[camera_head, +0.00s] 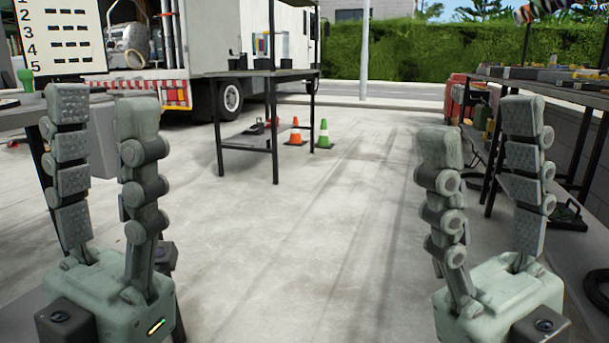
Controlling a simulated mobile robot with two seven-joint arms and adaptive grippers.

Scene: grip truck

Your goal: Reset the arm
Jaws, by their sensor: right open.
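My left gripper (105,118) stands upright at the left of the head view, its fingers pointing up and apart, with nothing between them. My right gripper (480,130) stands upright at the right of the view, its fingers also spread and empty. Both grippers are close to the camera and raised in front of the concrete floor. Most of both arms is out of the frame below the gripper bases.
A table (250,74) stands ahead, left of centre, before a white truck (232,97). A tool-covered shelf (545,90) lines the right. A numbered board (62,35) is at left. The middle floor is clear.

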